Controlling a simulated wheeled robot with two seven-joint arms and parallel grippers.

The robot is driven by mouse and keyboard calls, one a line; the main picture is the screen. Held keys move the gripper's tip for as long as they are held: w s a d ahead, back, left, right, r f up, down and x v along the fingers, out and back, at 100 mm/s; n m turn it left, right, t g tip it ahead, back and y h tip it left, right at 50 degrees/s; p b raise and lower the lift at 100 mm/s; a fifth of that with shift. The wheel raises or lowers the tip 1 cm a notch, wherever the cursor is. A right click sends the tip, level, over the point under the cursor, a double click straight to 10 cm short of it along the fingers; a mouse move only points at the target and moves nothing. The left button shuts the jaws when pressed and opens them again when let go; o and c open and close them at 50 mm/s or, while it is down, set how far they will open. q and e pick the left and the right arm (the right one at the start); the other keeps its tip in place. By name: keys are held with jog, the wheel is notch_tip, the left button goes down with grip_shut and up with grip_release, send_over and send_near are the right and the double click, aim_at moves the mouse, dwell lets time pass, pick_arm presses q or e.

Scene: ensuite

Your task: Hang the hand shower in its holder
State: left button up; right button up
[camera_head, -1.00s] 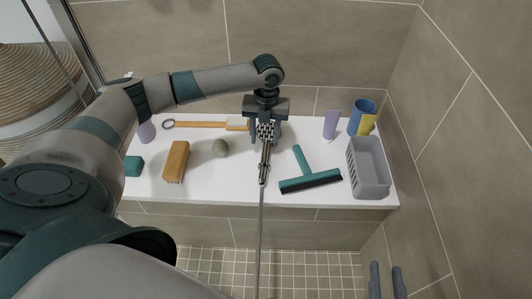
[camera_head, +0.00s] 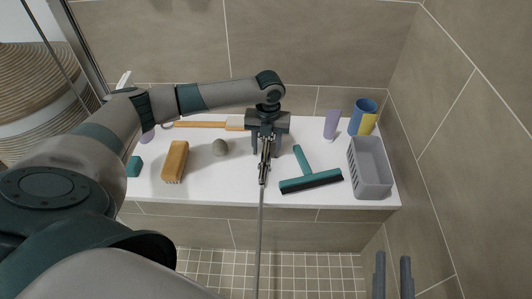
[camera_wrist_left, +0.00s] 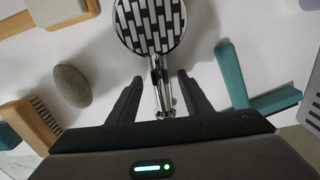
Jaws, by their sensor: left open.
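The hand shower lies on the white ledge (camera_head: 225,188). In the left wrist view its round, black-and-white patterned head (camera_wrist_left: 150,22) points away from my gripper, and its chrome handle (camera_wrist_left: 160,80) lies between the two fingers. My left gripper (camera_head: 267,150) is directly over it, open, with a finger on each side of the handle (camera_wrist_left: 160,95). In the head view the gripper hides the shower head; the handle end and the grey hose (camera_head: 261,235) run down over the ledge's front edge. My right gripper (camera_head: 392,275) shows only its fingers, apart, at the bottom right. I cannot see the holder.
A teal squeegee (camera_head: 310,181) lies just right of the hand shower. A grey basket (camera_head: 371,170), blue cup (camera_head: 361,115), yellow item and purple bottle (camera_head: 331,124) stand further right. A stone (camera_head: 220,148), wooden brush (camera_head: 176,161) and long-handled brush (camera_head: 205,125) lie left.

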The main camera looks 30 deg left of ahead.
pick_arm(q)
jog(key=shift+f, duration=0.15)
dwell(0.3)
grip_shut()
jog(key=shift+r, duration=0.2)
